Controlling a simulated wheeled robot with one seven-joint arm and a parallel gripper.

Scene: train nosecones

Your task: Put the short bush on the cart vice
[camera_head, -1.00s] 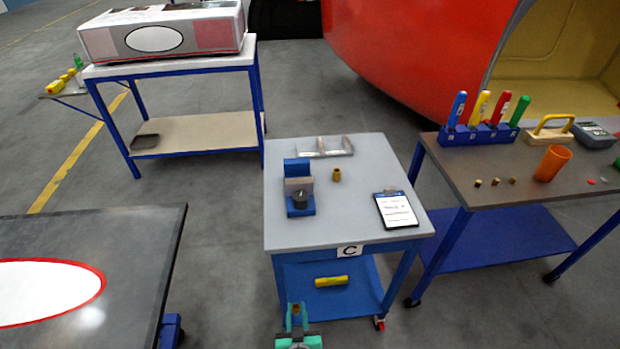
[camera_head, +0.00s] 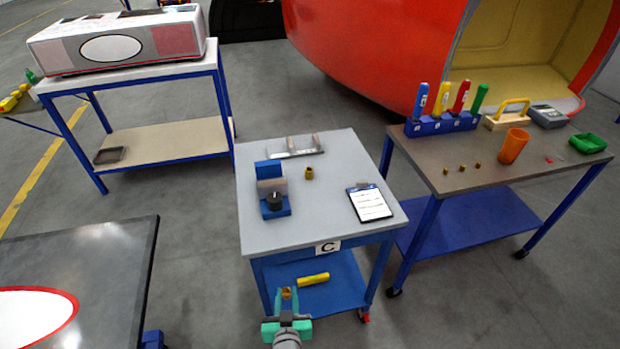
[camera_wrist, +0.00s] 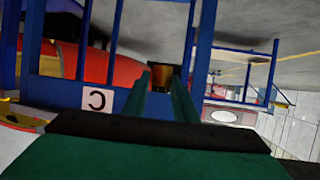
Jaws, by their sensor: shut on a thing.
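My gripper (camera_head: 286,297) is shut on a small brass bush (camera_head: 287,292) in front of the cart's near side, below its top. In the wrist view the bush (camera_wrist: 160,76) shows between the fingertips, its near part dark. The cart vice (camera_head: 272,205), blue with a grey jaw block and a dark round part, stands on the left of the grey cart top (camera_head: 290,232). Another brass bush (camera_head: 309,173) stands upright on the cart top, right of the vice. I cannot tell the two bushes' lengths apart.
A clipboard (camera_head: 369,203) and a metal bracket (camera_head: 295,147) lie on the cart top. A yellow cylinder (camera_head: 313,279) lies on its lower shelf. The right table (camera_head: 430,170) holds small brass pieces, an orange cup (camera_head: 513,146) and coloured-handled tools. A dark table (camera_head: 120,250) is at left.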

